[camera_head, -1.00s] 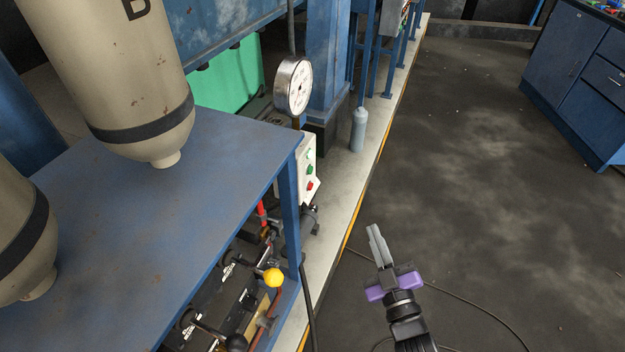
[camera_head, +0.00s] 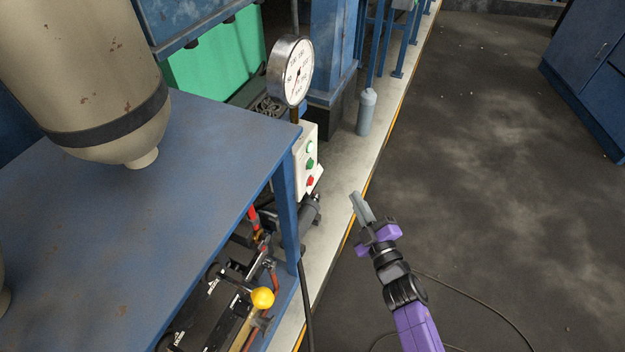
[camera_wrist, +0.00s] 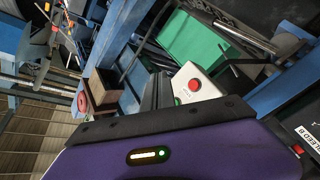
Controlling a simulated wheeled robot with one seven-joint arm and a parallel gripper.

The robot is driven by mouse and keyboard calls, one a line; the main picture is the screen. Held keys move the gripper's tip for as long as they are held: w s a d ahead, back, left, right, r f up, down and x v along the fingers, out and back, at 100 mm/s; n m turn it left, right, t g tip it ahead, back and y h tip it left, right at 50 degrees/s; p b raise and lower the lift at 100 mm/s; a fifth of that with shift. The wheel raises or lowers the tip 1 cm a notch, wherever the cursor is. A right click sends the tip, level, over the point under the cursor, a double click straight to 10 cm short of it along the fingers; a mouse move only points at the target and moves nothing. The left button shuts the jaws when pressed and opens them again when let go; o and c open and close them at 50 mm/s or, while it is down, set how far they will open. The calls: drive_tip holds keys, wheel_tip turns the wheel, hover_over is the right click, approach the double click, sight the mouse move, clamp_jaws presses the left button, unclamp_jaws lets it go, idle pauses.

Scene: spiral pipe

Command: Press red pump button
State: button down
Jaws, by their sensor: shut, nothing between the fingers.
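The white pump control box (camera_head: 306,158) is beside the leg of the blue table in the head view. Its red button (camera_head: 310,181) is at the bottom, below a green button (camera_head: 310,163). In the wrist view the box (camera_wrist: 198,88) shows beyond my gripper, with a red button (camera_wrist: 195,85) on its face. My gripper (camera_head: 355,196) is shut and empty. In the head view it is to the right of the box and a little lower in the picture, apart from it.
The blue table (camera_head: 90,240) with beige tanks (camera_head: 85,75) fills the left. A pressure gauge (camera_head: 291,70) stands above the box. A grey cylinder (camera_head: 366,112) stands on the ledge. A yellow-knobbed lever (camera_head: 262,298) is below. Open floor (camera_head: 480,150) is right.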

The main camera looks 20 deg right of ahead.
sight(311, 181)
drive_tip(key=shift+w+a, duration=0.1)
drive_tip(key=w+a+b, duration=0.5)
drive_tip(key=a+b, duration=0.1)
drive_tip(key=b, duration=0.2)
drive_tip(key=shift+w+a, duration=0.2)
drive_tip(key=shift+a, duration=0.1)
drive_tip(key=shift+w+a+b, duration=0.1)
drive_tip(key=shift+a+b, duration=0.05)
drive_tip(key=shift+b, duration=0.2)
idle(1.6)
drive_tip(key=shift+w+a, duration=0.15)
drive_tip(key=shift+a, duration=0.05)
